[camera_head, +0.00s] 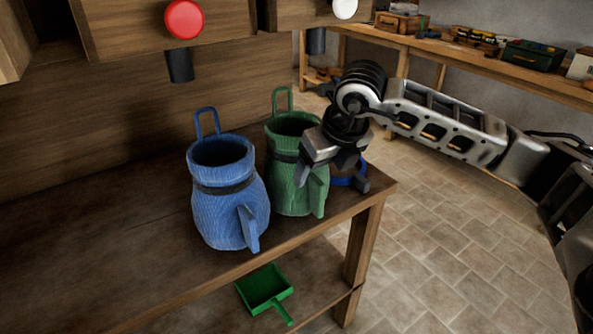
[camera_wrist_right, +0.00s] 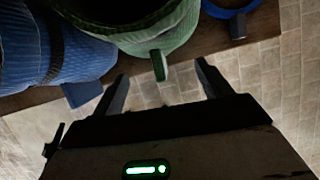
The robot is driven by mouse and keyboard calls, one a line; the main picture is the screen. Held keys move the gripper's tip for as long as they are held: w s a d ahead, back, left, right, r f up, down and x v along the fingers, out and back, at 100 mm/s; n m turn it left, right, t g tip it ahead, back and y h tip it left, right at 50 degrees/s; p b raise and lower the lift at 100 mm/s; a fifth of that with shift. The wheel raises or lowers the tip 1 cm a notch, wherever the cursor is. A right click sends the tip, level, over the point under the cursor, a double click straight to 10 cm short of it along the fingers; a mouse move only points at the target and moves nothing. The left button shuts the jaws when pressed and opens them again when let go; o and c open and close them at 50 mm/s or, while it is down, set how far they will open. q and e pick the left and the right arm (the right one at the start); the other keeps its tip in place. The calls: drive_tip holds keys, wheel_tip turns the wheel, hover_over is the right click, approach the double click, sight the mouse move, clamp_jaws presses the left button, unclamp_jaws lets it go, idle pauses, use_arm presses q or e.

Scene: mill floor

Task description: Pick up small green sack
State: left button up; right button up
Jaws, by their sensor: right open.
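The small green sack (camera_head: 290,195) stands upright on the wooden table, open at the top, with a dark band, a loop at the back and a green tab handle at the front. In the head view my right gripper (camera_head: 334,184) is in front of its right side and hides part of it. In the right wrist view the green sack (camera_wrist_right: 178,38) is at the top, and its tab lies between the two spread fingers of my right gripper (camera_wrist_right: 162,85), beyond their tips. The right gripper is open and empty. My left gripper is not in view.
A larger blue sack (camera_head: 229,205) stands close to the left of the green one. A blue object (camera_head: 347,179) sits at the right table edge, partly hidden. A green scoop (camera_head: 265,289) lies on the lower shelf. Dark spouts (camera_head: 180,66) hang above the table. Tiled floor is open at right.

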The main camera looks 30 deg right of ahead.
sight(316, 178)
drive_tip(key=shift+p+x, duration=0.45)
drive_tip(key=shift+x, duration=2.3)
drive_tip(key=shift+w+a+r, duration=0.1)
drive_tip(key=shift+w+a, duration=0.05)
clamp_jaws()
